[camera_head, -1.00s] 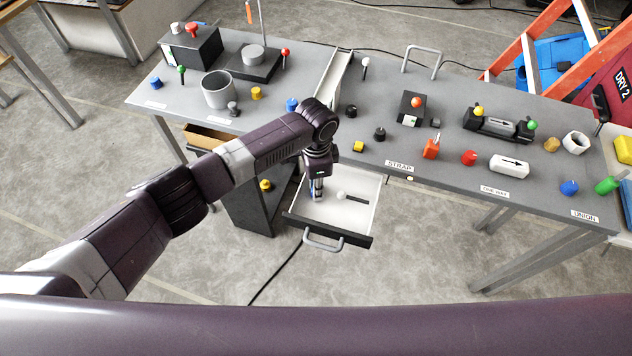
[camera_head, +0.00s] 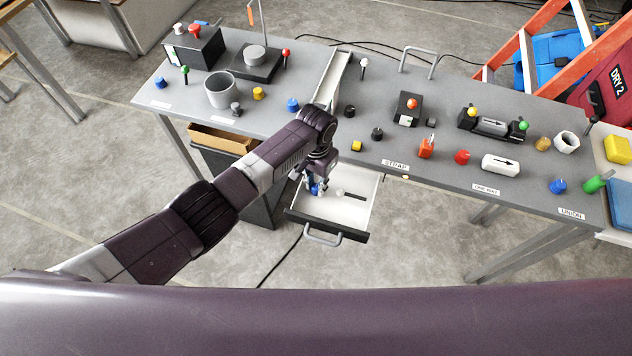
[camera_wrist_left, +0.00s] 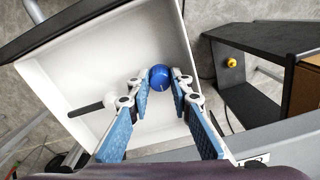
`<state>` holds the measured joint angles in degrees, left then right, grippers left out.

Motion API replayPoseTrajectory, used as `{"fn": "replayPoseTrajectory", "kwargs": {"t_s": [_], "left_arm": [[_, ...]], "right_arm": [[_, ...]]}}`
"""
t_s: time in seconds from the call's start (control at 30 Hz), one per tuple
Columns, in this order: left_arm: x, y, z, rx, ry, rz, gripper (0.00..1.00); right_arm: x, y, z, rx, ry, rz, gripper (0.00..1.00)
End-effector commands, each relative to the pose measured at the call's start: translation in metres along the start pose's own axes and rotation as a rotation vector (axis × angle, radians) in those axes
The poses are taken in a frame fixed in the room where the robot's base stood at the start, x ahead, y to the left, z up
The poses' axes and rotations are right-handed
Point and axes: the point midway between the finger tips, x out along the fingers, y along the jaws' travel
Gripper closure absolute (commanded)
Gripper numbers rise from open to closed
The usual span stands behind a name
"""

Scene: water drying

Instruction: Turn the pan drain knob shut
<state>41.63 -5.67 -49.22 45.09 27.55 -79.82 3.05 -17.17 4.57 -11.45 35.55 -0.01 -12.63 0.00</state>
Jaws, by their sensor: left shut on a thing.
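A white pan-like drawer (camera_head: 345,212) is pulled out below the front of the grey bench. My left gripper (camera_head: 316,187) reaches down into it from the left. In the left wrist view my gripper (camera_wrist_left: 161,84) is shut on a round blue knob (camera_wrist_left: 159,72), with a fingertip on each side. The knob is over the white floor; I cannot tell whether it is fixed there. A dark rod with a pale ball end (camera_wrist_left: 88,107) lies beside it in the pan. No visible mark tells me which knob is the drain knob. My right gripper is not in view.
The pan has a dark front edge with a grey handle (camera_head: 322,240). A yellow knob (camera_wrist_left: 232,62) shows on a dark stand beside the pan. An open brown drawer (camera_head: 222,139) is to the left. Several coloured knobs and fittings stand on the bench (camera_head: 440,170).

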Motion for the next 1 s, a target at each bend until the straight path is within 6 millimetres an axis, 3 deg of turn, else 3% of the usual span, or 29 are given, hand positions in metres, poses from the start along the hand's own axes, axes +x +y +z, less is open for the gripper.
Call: {"fn": "replayPoseTrajectory", "kwargs": {"t_s": [0.63, 0.67, 0.7, 0.8, 1.0], "left_arm": [[-0.0033, -0.0003, -0.0034, -0.046, 0.008, -0.001, 1.0], [-0.0033, -0.0003, -0.0034, -0.046, 0.008, -0.001, 0.77], [-0.0033, -0.0003, -0.0033, -0.046, 0.008, -0.001, 0.73], [-0.0025, -0.0002, -0.0025, -0.045, 0.006, -0.001, 0.63], [-0.0012, -0.0001, -0.0013, -0.045, 0.003, -0.001, 0.63]], "right_arm": [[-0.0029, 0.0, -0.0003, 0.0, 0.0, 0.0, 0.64], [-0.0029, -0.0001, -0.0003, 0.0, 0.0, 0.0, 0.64], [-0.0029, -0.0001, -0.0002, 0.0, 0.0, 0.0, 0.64], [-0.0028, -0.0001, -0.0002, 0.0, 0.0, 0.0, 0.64], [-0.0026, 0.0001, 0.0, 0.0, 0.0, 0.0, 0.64]]}}
